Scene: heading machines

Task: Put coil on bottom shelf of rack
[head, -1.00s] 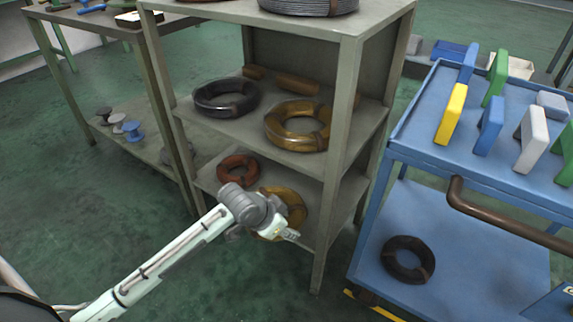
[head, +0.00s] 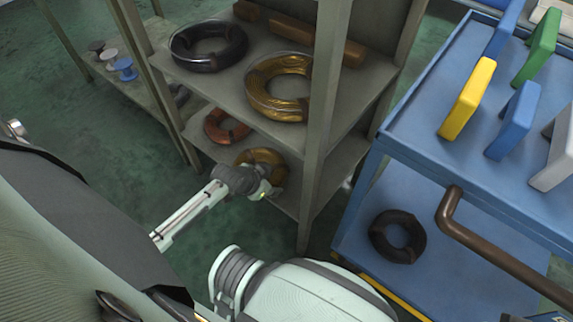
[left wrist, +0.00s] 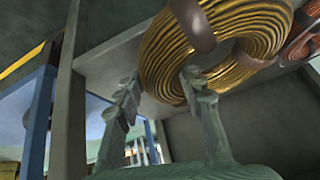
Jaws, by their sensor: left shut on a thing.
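A brass-yellow coil (head: 262,158) is at the bottom shelf (head: 286,200) of the grey rack, near its front right. It also shows large in the left wrist view (left wrist: 223,72). My left gripper (head: 264,190) is at the coil's front edge, partly covering it. In the left wrist view my left gripper's two fingers (left wrist: 160,92) straddle the coil's ring, shut on it. I cannot tell whether the coil rests fully on the shelf. My right gripper is not in view.
A red-brown coil (head: 227,127) lies left on the bottom shelf. The shelf above holds a black coil (head: 208,46) and another yellow coil (head: 279,88). A rack post (head: 318,130) stands close right of my gripper. A blue cart (head: 440,140) with a dark coil (head: 397,237) stands right.

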